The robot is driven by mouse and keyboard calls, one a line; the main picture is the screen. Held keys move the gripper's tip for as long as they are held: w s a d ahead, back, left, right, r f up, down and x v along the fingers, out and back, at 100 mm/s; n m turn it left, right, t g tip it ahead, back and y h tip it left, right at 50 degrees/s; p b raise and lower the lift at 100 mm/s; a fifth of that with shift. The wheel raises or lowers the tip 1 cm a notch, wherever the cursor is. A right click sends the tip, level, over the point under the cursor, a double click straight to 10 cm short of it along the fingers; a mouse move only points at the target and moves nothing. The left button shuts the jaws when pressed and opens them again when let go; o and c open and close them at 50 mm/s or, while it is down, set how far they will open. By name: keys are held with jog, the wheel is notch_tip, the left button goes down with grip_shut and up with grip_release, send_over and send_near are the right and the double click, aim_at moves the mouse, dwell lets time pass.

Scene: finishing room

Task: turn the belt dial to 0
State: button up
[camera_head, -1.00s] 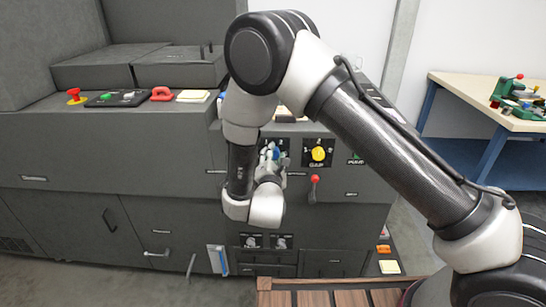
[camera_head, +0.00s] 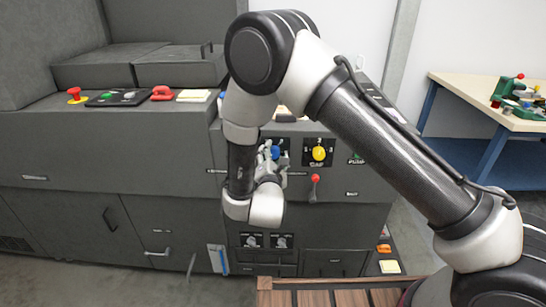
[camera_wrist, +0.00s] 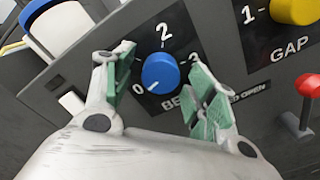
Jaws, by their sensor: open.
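The blue belt dial (camera_wrist: 160,72) sits on a black panel with the numbers 0, 2 and 3 visible around it. A small white mark shows at its lower left, near the 0. Its label is partly hidden by the right finger. My gripper (camera_wrist: 163,78) is open, with one green-padded finger to the left of the dial and one to the lower right. Gaps show between both pads and the dial. In the head view the blue dial (camera_head: 275,153) shows just beyond my gripper (camera_head: 271,165).
A yellow GAP dial (camera_wrist: 295,8) is to the right of the blue dial. A red-knobbed lever (camera_wrist: 307,88) stands out below it. In the head view a red mushroom button (camera_head: 74,95) is on the left ledge and a workbench (camera_head: 470,95) stands at the right.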

jog(key=s, duration=1.2)
jog(key=shift+a, duration=0.25)
